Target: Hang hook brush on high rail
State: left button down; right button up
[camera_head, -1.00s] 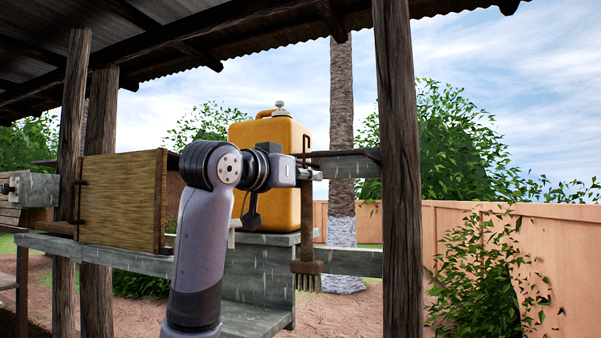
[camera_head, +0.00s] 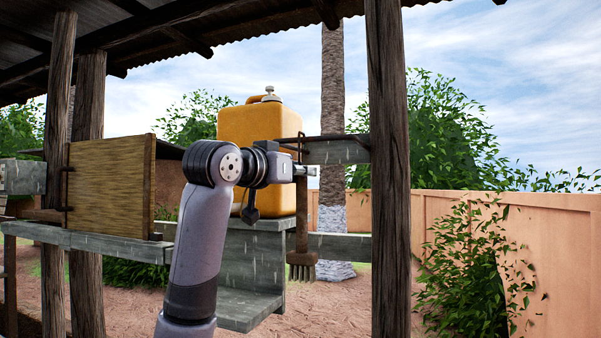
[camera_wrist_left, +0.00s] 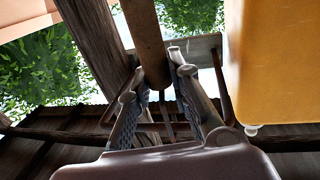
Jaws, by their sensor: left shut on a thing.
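The brush (camera_head: 302,225) hangs upright, its brown handle above and its bristles below. My left gripper (camera_head: 304,171) is shut on the upper handle. The handle also shows between its fingers in the left wrist view (camera_wrist_left: 147,40). A thin dark hook shape (camera_head: 300,146) rises above the gripper, close to the dark high rail (camera_head: 335,137). I cannot tell whether the hook touches or rests over the rail. The rail runs along the grey board, left of the thick post. My right gripper is not in view.
A yellow canister (camera_head: 258,123) stands on a grey shelf (camera_head: 250,245) behind my left arm. A wooden post (camera_head: 388,180) is right of the brush. A wooden panel (camera_head: 108,187) is at the left. A lower grey board (camera_head: 345,247) runs behind the brush.

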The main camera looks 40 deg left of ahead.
pick_arm(q)
jog(key=c, duration=1.4)
grip_release()
jog(key=s, duration=1.2)
jog(key=shift+d, duration=0.2)
